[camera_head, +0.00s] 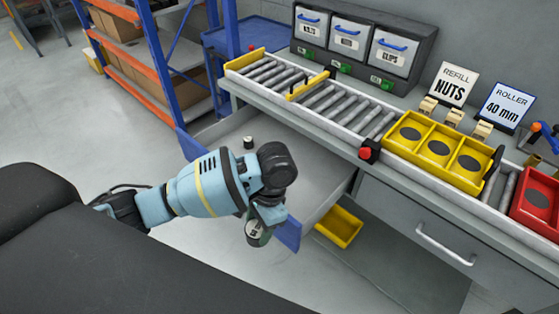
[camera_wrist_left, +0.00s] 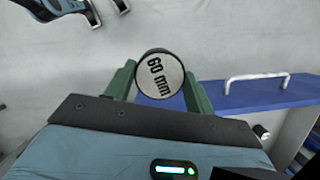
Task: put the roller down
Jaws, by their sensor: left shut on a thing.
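My left gripper (camera_head: 258,232) points down in the head view, at the blue front (camera_head: 288,236) of an open grey drawer. Its green fingers (camera_wrist_left: 158,90) are shut on a roller, whose round pale end (camera_wrist_left: 160,76) with a dark rim reads "60 mm" in the left wrist view. In the head view the roller (camera_head: 254,231) is mostly hidden by the gripper. Another small black roller with a pale top (camera_head: 248,142) stands in the drawer; it also shows in the left wrist view (camera_wrist_left: 262,131).
The drawer floor (camera_head: 300,150) is mostly bare. Above it runs a roller conveyor (camera_head: 330,104) with yellow carriers (camera_head: 438,148). A sign (camera_head: 506,105) reads "ROLLER 40 mm", another (camera_head: 454,85) "REFILL NUTS". A yellow bin (camera_head: 339,228) lies below the counter.

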